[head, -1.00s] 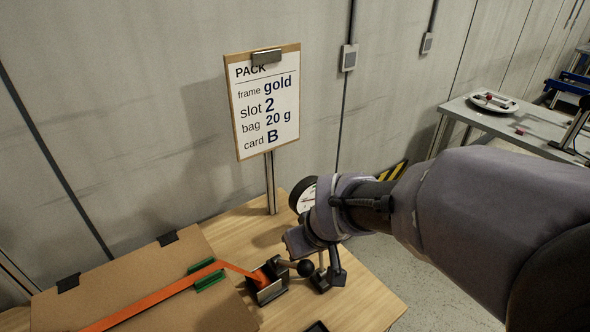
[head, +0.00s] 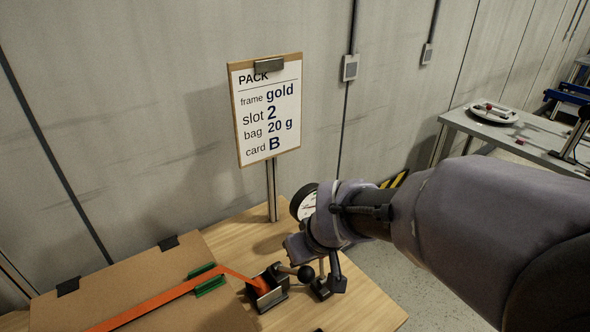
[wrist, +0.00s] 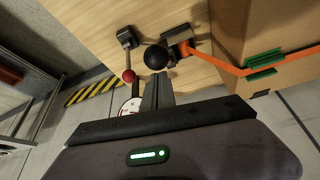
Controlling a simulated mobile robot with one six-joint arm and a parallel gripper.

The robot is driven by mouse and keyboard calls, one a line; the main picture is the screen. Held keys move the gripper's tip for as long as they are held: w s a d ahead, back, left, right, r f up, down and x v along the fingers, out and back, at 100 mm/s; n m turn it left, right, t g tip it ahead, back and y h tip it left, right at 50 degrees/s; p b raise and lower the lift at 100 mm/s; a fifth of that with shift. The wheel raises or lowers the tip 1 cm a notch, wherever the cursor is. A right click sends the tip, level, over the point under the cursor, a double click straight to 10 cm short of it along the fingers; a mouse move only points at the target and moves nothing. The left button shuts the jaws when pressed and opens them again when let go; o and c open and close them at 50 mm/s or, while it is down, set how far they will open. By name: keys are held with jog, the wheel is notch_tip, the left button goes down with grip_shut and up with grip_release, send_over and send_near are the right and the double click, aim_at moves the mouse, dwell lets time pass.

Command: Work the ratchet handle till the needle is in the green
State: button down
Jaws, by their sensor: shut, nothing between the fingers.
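The ratchet (head: 268,290) is a metal-sided block on the wooden bench, with an orange strap (head: 150,305) running into it. Its handle ends in a black ball knob (head: 306,273), which also shows in the wrist view (wrist: 156,57). My gripper (wrist: 157,82) is shut and empty, its fingers pointing at the knob from close by. I cannot tell whether they touch it. The white-faced gauge (head: 304,203) is partly covered by my arm, and by my gripper in the wrist view (wrist: 130,106). I cannot read its needle.
A lever with a red ball knob (wrist: 129,76) stands on a black base (wrist: 126,38) beside the ratchet. A cardboard box (head: 160,300) with green clips lies left. A clipboard sign (head: 266,110) stands behind. Another table (head: 500,130) with a white plate is at right.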

jog(key=s+d+r+p, duration=0.4)
jog(key=s+r, duration=0.1)
jog(key=r, duration=0.1)
jog(key=shift+s+r, duration=0.3)
jog(key=shift+s, duration=0.05)
jog(key=s+d+r+m, duration=0.1)
jog(key=s+r+m, duration=0.2)
jog(key=s, duration=0.3)
jog(key=s+d+r+m+t, duration=0.1)
jog(key=s+r+m, duration=0.2)
jog(key=s+m, duration=0.2)
jog(key=shift+s+d+r+m, duration=0.15)
jog(key=shift+s+d+m, duration=0.2)
jog(key=shift+m, duration=0.15)
